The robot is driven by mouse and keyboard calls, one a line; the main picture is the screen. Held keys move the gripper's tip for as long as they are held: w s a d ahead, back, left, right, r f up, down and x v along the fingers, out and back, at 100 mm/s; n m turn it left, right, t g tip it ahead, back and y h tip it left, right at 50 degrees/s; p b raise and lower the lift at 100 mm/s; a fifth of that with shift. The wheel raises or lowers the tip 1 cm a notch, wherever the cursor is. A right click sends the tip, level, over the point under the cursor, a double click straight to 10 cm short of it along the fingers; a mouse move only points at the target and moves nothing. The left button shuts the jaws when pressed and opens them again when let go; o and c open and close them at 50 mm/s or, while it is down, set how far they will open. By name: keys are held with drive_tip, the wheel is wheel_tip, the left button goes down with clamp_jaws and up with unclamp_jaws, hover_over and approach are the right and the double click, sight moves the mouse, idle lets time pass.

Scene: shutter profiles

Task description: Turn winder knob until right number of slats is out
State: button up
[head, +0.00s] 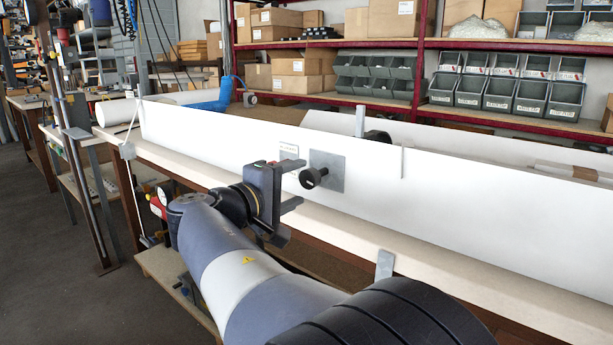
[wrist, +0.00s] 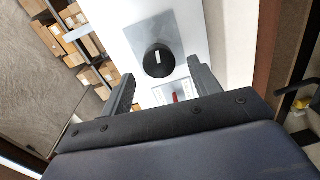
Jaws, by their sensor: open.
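The black winder knob (head: 313,178) sits on a square grey plate (head: 329,164) on the front of a long white panel (head: 215,140). In the wrist view the knob (wrist: 158,66) is round with a white mark pointing up in the picture. My gripper (head: 297,183) is open and empty, its two fingers pointing at the panel, just left of the knob in the head view. In the wrist view the knob shows beyond and between the fingertips (wrist: 160,72), apparently untouched. A white label with a red mark (wrist: 175,96) is beside the plate. I cannot make out any slats.
The panel stands on a long pale workbench (head: 345,229). A grey upright bracket (head: 384,265) is at the bench's front edge. Behind are red shelves (head: 330,97) with cardboard boxes and grey bins (head: 498,93). Open floor (head: 60,240) lies at the left.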

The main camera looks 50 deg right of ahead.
sight(304, 180)
drive_tip(key=shift+s+a+r+p, duration=0.1)
drive_tip(key=shift+s+a+p, duration=0.1)
drive_tip(key=shift+a, duration=1.05)
drive_tip(key=shift+s+a+r+p, duration=0.1)
drive_tip(key=shift+a+p, duration=0.05)
drive_tip(key=shift+a, duration=1.05)
drive_tip(key=d, duration=0.3)
drive_tip(key=d+b, duration=0.1)
drive_tip(key=d, duration=0.2)
drive_tip(key=w+d+b, duration=0.1)
drive_tip(key=d, duration=0.2)
drive_tip(key=shift+d+f, duration=0.4)
drive_tip(key=shift+w+d+r, duration=0.1)
drive_tip(key=shift+d, duration=0.4)
